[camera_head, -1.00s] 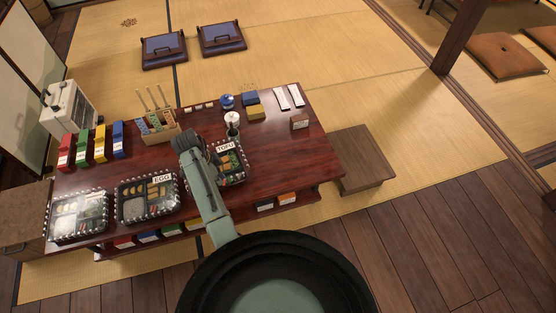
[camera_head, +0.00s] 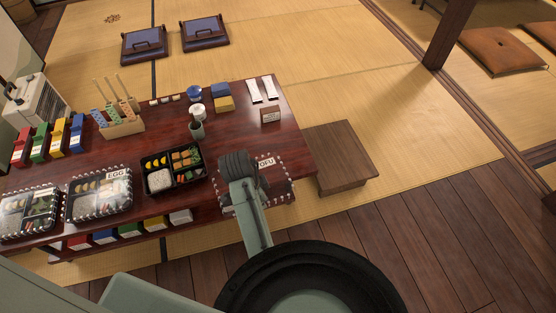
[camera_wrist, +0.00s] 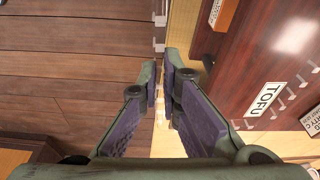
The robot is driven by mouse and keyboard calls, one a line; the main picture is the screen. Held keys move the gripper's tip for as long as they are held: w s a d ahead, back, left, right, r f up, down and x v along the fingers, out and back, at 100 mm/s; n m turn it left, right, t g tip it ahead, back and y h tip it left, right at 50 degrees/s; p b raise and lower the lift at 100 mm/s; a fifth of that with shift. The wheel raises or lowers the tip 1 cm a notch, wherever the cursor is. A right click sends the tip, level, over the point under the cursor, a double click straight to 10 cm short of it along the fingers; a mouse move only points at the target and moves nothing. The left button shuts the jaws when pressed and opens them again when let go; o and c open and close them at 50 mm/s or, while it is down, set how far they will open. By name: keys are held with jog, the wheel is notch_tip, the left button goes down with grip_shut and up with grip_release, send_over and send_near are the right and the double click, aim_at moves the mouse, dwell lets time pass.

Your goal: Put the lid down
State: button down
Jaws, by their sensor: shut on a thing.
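The clear lid with the TOFU label (camera_head: 265,163) is at the front right of the dark red table. Its black-and-white dashed rim shows around it, and its near edge reaches about the table's front edge. I cannot tell whether it touches the table. My gripper (camera_head: 238,168) is at the lid's left side, its fingertips hidden in the head view. In the wrist view, my gripper (camera_wrist: 166,75) is shut on the lid's edge, with the TOFU label (camera_wrist: 265,98) to the right. The uncovered bento box (camera_head: 172,170), with rice and vegetables, stands left of the lid.
Two lidded boxes, one marked EGG (camera_head: 100,192), stand further left on the table (camera_head: 150,118). A dark cup (camera_head: 197,130), a utensil holder (camera_head: 121,126) and a small wooden block (camera_head: 270,115) stand behind. A low wooden bench (camera_head: 340,155) is to the right.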

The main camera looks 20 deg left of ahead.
aim_at(268, 166)
jog(key=w+a, duration=0.1)
jog(key=w, duration=0.4)
jog(key=w+f, duration=0.1)
jog(key=w, duration=0.4)
jog(key=w+a+b, duration=0.1)
jog(key=w, duration=0.4)
jog(key=shift+w+a+f, duration=0.15)
jog(key=shift+a+f, duration=0.05)
jog(key=shift+a, duration=0.1)
jog(key=shift+f, duration=1.75)
jog(key=c, duration=1.8)
grip_release()
jog(key=r, duration=0.4)
jog(key=s+a+r+p, duration=0.1)
jog(key=r, duration=0.3)
jog(key=r+p, duration=0.1)
jog(key=r, duration=0.3)
jog(key=shift+s+a, duration=0.3)
jog(key=shift+a, duration=0.1)
